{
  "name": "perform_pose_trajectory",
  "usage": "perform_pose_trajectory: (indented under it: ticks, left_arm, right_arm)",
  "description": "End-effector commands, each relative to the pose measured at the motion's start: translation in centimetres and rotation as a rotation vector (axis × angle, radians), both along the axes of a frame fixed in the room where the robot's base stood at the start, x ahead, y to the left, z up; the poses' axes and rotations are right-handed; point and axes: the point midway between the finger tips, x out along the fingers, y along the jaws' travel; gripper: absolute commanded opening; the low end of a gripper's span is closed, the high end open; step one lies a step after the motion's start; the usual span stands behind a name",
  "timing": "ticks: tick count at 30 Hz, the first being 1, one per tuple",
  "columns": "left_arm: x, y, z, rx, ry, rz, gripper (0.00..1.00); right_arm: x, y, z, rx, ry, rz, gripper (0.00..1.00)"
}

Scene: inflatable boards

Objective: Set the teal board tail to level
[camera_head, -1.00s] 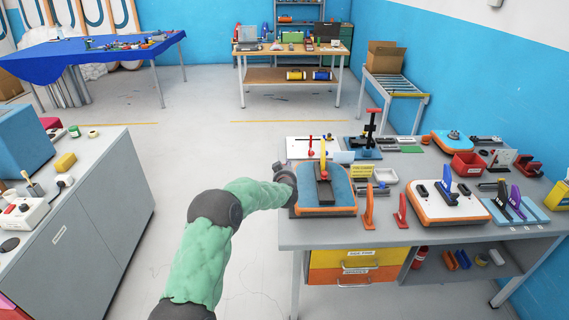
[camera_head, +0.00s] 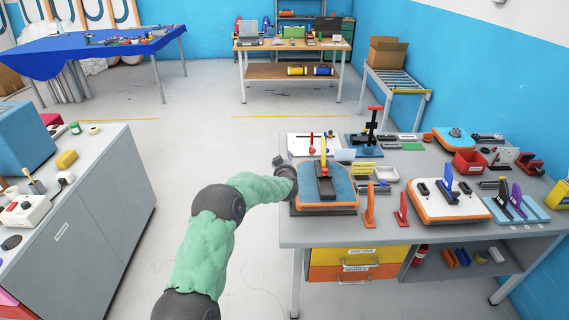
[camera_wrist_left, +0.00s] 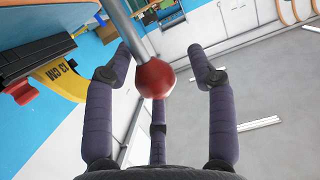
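The teal board (camera_head: 342,184) with an orange rim lies at the left front of the grey workbench. A dark block (camera_head: 325,186) and an upright yellow piece (camera_head: 323,150) stand at its middle. My left gripper (camera_head: 285,164) is at the board's left side, at the bench's left edge; its fingers are hard to make out there. My right gripper is not in view.
Orange and red upright fins (camera_head: 369,207) stand right of the teal board. A white board (camera_head: 445,203) with a blue fin lies further right. A yellow piece marked 13 CM (camera_wrist_left: 58,73) is left of the gripper. Open floor (camera_head: 230,140) lies left of the bench.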

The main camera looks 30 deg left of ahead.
Motion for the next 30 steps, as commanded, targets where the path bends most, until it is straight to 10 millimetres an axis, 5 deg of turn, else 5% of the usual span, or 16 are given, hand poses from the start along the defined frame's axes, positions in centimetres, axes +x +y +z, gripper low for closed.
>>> perform_pose_trajectory:
  ticks: [30]
  left_arm:
    - [-9.7,-5.9,3.2,0.0,-0.002,0.001,0.56]
  right_arm:
    - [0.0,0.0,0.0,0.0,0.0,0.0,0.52]
